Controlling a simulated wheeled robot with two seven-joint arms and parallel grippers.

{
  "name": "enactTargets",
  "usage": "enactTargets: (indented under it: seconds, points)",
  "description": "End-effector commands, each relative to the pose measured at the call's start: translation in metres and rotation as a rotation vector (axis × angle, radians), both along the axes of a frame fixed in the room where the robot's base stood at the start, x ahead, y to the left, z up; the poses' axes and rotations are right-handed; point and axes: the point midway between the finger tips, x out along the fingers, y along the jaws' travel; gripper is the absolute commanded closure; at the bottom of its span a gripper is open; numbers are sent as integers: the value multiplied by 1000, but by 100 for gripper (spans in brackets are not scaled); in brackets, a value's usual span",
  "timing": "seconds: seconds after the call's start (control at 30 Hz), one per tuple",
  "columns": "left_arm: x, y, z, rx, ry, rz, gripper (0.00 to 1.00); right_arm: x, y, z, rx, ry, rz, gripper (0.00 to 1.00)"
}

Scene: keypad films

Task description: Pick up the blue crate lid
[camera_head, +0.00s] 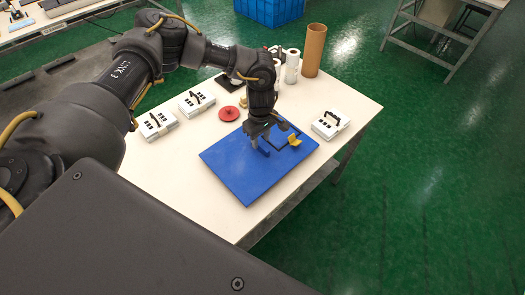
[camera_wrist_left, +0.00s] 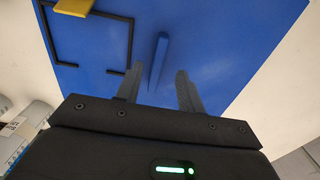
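The blue crate lid (camera_head: 247,178) lies flat on the white table. It has a raised blue bar handle (camera_head: 264,150), a black square outline and a small yellow piece (camera_head: 294,140) on it. In the left wrist view the lid (camera_wrist_left: 220,40) fills most of the picture, with the handle (camera_wrist_left: 158,60) standing up from it. My left gripper (camera_head: 259,140) is above the lid at the handle. In the left wrist view its two fingers (camera_wrist_left: 158,92) are apart, with the near end of the handle between or just beyond their tips. My right gripper is not in view.
White boxes with black handles (camera_head: 157,125) (camera_head: 197,103) (camera_head: 330,125) stand around the lid on the table (camera_head: 190,180). A red disc (camera_head: 229,113), white cylinders (camera_head: 292,68) and a brown tube (camera_head: 314,50) stand behind it. A blue crate (camera_head: 270,12) is on the green floor beyond.

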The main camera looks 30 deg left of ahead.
Motion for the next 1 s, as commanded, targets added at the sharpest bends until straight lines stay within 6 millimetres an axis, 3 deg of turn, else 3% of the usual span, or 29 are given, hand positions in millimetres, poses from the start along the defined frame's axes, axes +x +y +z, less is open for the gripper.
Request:
enactTargets:
  seconds: [0.1, 0.23, 0.53, 0.83, 1.0]
  points:
    - [-2, 0, -15, 3, 3, 1, 62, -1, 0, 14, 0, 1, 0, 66]
    - [-1, 0, -32, 2, 2, 1, 62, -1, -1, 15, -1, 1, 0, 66]
    - [-1, 0, -38, 0, 0, 0, 62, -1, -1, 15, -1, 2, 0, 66]
    - [-1, 0, -37, 1, 1, 0, 100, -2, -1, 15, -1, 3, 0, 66]
    - [-1, 0, -37, 1, 0, 0, 100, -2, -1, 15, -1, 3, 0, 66]
